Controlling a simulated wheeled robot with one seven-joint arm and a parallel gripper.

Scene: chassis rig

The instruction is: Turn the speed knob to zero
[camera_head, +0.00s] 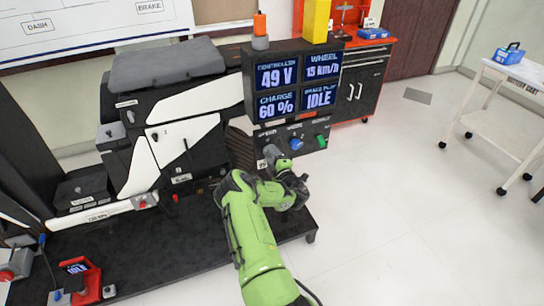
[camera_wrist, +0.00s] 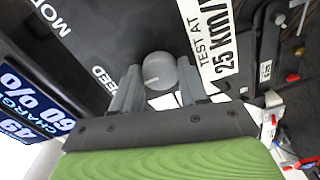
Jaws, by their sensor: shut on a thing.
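The speed knob (camera_wrist: 160,68) is a round grey knob with a pale pointer line, on a dark panel beside lettering ending in "EED". My gripper (camera_wrist: 158,80) is shut on it, one grey finger on each side. The display (camera_head: 292,82) above reads Wheel 15 km/h, 49 V, 60 % and IDLE. A label (camera_wrist: 215,45) by the knob reads "TEST AT 25 km/h".
A blue knob (camera_head: 297,143) and a green control (camera_head: 322,141) sit right of my gripper on the same panel. The black scooter-like rig (camera_head: 180,150) stands close on the left.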

